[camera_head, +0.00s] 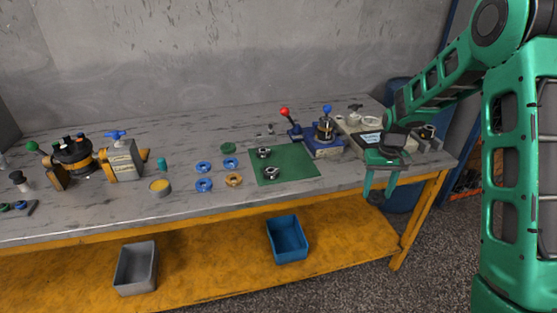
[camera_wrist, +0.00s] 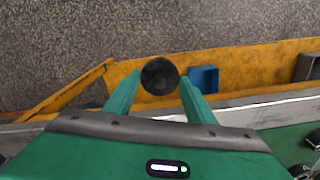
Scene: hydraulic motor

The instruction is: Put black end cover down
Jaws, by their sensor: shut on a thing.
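My gripper (camera_head: 379,190) hangs at the right end of the workbench, by its front edge, with the fingers pointing down. In the wrist view the black end cover (camera_wrist: 160,75) is a round dark disc between the two green fingertips, and my gripper is shut on it. Beneath the cover that view shows the yellow lower shelf and the floor. In the head view the cover is too small and dark to make out clearly. The green mat (camera_head: 305,176) lies on the bench left of my gripper, with small metal parts on it.
A blue fixture (camera_head: 322,150) with a red-knobbed lever stands behind the mat. A pale tray of parts (camera_head: 350,125) is near my arm. A blue bin (camera_head: 287,239) and a grey bin (camera_head: 136,268) sit on the lower shelf.

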